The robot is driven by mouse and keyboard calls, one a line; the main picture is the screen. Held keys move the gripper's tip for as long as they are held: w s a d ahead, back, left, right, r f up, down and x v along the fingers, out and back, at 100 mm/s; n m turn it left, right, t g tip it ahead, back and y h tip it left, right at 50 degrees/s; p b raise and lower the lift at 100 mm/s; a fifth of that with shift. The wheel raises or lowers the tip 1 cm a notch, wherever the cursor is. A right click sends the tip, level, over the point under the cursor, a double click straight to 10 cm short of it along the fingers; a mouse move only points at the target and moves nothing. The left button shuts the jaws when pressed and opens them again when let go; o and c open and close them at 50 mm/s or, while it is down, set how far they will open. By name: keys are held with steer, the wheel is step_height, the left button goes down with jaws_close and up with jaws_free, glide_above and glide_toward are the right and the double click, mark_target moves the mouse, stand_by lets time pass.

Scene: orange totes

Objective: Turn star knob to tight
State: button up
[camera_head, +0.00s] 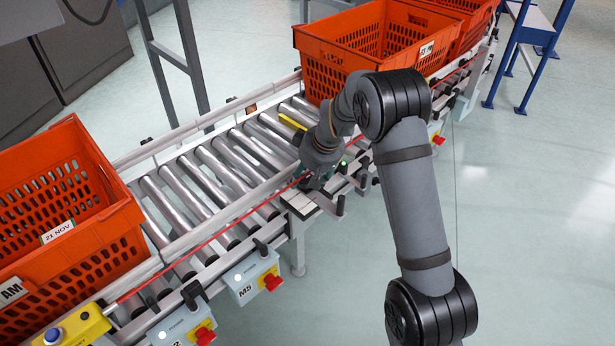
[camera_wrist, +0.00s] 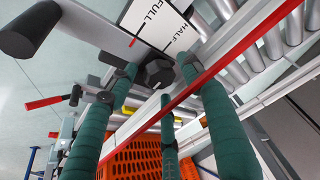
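In the wrist view, a dark faceted knob (camera_wrist: 159,73) sits beside a white scale plate (camera_wrist: 158,22) marked FULL and HALF. The teal fingers of my gripper (camera_wrist: 158,80) reach in around the knob, with tips to its left, right and below. The tips are close to it; whether they touch it I cannot tell. In the head view, my gripper (camera_head: 313,182) is at the conveyor's near rail, by a small pale plate (camera_head: 299,202). My wrist and fingers hide the knob there. No tight marking is readable.
A red cord (camera_head: 232,225) runs along the near rail of the roller conveyor (camera_head: 190,178). Orange totes stand to the left (camera_head: 75,225) and behind (camera_head: 350,45). Grey boxes with red switches (camera_head: 254,281) hang below the rail. In the wrist view, a red-handled lever (camera_wrist: 45,102) lies left.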

steer(key=shift+c, duration=1.2)
steer(key=c, duration=0.7)
steer(key=shift+c, duration=0.3)
